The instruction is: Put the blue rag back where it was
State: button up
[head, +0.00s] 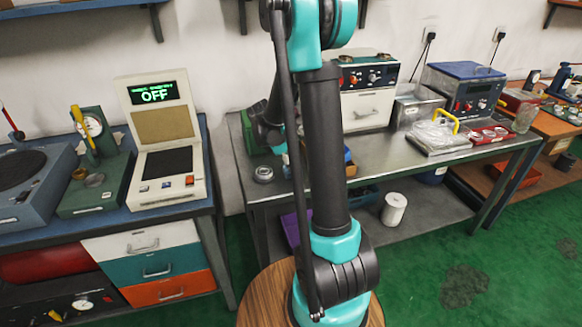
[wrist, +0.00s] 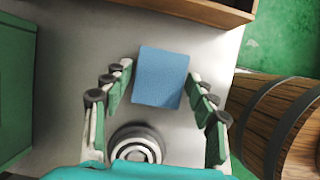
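The blue rag (wrist: 160,77) shows in the wrist view as a flat blue square, over the grey metal bench top (wrist: 75,75). My gripper (wrist: 162,75) is spread wide, with one finger at each side of the rag. The rag's right edge is close to the right finger; I cannot tell whether they touch.
A metal bearing ring (wrist: 137,145) lies close to the rag, partly covered by my gripper's body; it also shows in the head view (head: 263,174). A wooden-edged box (wrist: 205,10) stands beyond the rag. A green box side (wrist: 15,85) stands at the left.

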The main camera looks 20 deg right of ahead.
jog(key=shift+o, duration=0.7)
jog(key=shift+r, duration=0.1)
jog(key=v, duration=1.1)
jog(key=s+a+f+m+t+y, duration=0.1)
jog(key=s+f+m, duration=0.3)
jog(key=s+m, duration=0.5)
jog(key=s+f+m+t+y, duration=0.3)
jog(key=s+m, duration=0.6)
jog(key=s, duration=0.3)
jog(key=shift+a+f+y, duration=0.3)
jog(key=shift+a+f, duration=0.05)
jog(key=shift+f, duration=0.55)
